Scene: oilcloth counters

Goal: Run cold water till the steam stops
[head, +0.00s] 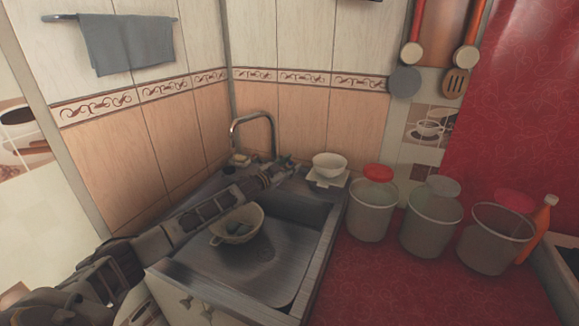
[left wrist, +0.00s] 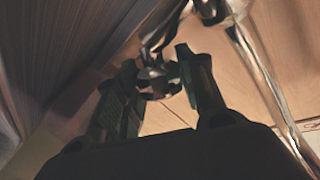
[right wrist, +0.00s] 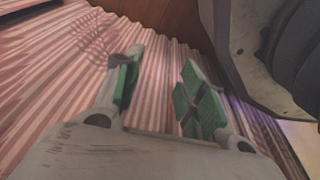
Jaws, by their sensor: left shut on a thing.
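The chrome tap (head: 252,119) arches over the back of the dark sink (head: 262,292). A pale colander (head: 253,217) with a few rounded grey things in it sits in the sink. I see no stream of water and no steam. My left arm reaches across above the sink, and my left gripper (head: 281,167) is behind it, by the tap's base. In the left wrist view, my left gripper (left wrist: 156,80) is shut on a shiny faceted tap knob (left wrist: 154,84). In the right wrist view, my right gripper (right wrist: 152,85) is open and empty.
A white bowl (head: 329,161) stands on the counter right of the tap. Several grey bins (head: 370,213) and an orange bottle (head: 542,220) line the red counter (head: 390,285). Its front is clear. A towel (head: 126,45) hangs on the left wall.

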